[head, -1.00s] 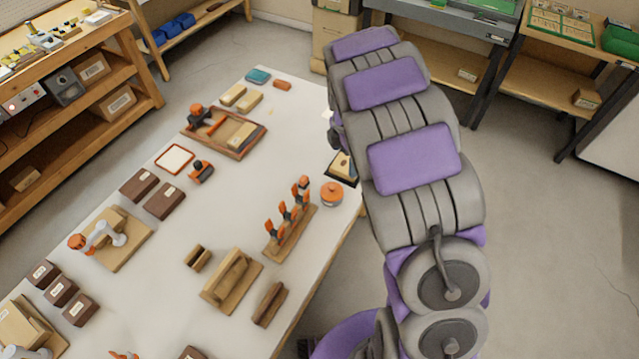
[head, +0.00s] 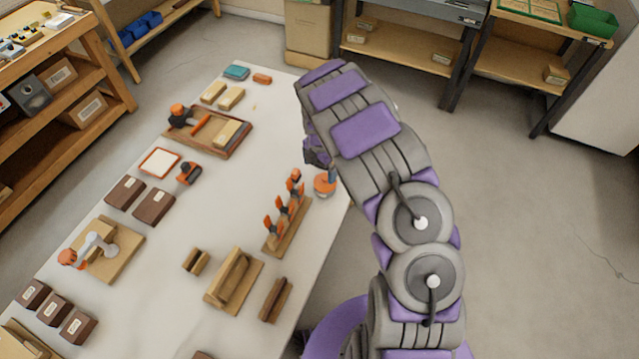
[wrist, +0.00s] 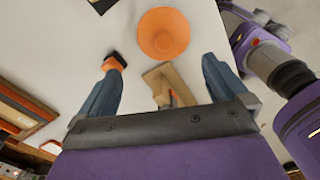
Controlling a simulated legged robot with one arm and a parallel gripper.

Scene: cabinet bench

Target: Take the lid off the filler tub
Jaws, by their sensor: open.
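The filler tub with its round orange lid (head: 324,186) stands near the right edge of the white table. In the wrist view the orange lid (wrist: 164,34) shows from above, a little beyond my fingertips and between their lines. My gripper (wrist: 163,60) is open and empty, with its two blue-grey fingers spread wide. In the head view my gripper (head: 326,168) is just above and beside the tub, partly hidden by my arm. The tub's body is mostly hidden under the lid.
A wooden rack with several orange-handled tools (head: 287,225) stands close to the tub. A wooden tray (head: 209,133) and dark brown boxes (head: 154,206) lie farther left. The table's right edge is close to the tub. The table middle is clear.

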